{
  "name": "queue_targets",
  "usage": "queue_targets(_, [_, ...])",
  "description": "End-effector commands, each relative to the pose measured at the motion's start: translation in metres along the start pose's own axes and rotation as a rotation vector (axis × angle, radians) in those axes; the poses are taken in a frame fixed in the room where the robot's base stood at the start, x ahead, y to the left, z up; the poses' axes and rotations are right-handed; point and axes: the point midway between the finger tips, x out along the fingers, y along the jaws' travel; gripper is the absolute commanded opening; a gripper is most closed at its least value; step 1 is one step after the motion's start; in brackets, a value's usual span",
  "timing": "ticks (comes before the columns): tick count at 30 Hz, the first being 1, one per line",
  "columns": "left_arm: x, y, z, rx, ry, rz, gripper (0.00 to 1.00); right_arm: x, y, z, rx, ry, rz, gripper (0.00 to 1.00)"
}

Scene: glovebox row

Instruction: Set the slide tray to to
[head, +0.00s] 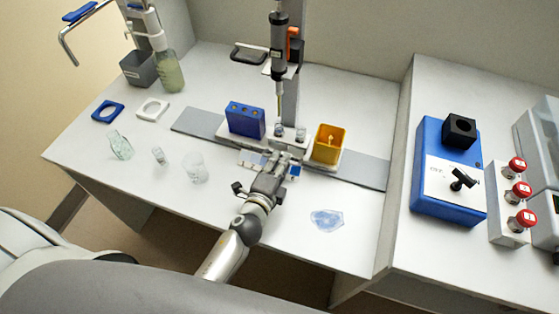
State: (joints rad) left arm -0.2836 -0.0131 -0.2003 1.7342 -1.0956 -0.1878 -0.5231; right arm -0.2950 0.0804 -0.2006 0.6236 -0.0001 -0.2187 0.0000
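The slide tray (222,133) is a pale carriage on a long grey rail (366,171) that runs across the white bench. It carries a blue block with holes (245,120) on the left, small clear vials (279,130) in the middle and a yellow open box (329,144) on the right. My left gripper (284,163) is at the front middle of the tray, beside small blue and white parts. Its fingers are small and partly hidden, so I cannot tell whether they are shut or touching the tray. My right gripper is not in view.
A vertical pipette-like tool (278,50) hangs over the tray's middle. Clear glassware (195,168) stands at left. A clear bluish patch (327,220) lies at front right. A blue box with a black knob (447,175) and red buttons (519,190) are on the right bench.

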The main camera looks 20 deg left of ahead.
Motion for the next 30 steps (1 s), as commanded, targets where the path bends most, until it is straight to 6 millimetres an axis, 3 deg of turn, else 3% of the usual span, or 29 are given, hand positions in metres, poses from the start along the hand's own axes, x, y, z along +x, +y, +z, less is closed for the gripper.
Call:
queue_targets(9, [0.003, 0.000, 0.000, 0.000, 0.000, -0.001, 0.19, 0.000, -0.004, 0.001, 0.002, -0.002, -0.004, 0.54])
queue_targets(14, [0.003, 0.000, 0.000, 0.000, 0.000, -0.001, 0.00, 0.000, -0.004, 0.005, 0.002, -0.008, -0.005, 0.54])
queue_targets(23, [0.003, 0.000, 0.000, 0.000, 0.000, 0.000, 0.00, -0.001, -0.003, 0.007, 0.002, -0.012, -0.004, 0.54])
queue_targets(26, [0.003, -0.001, 0.010, 0.003, -0.001, 0.000, 0.00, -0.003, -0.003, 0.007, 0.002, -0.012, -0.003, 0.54])
queue_targets(30, [0.002, -0.001, 0.039, 0.007, -0.002, 0.001, 0.00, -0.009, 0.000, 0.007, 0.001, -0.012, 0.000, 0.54])
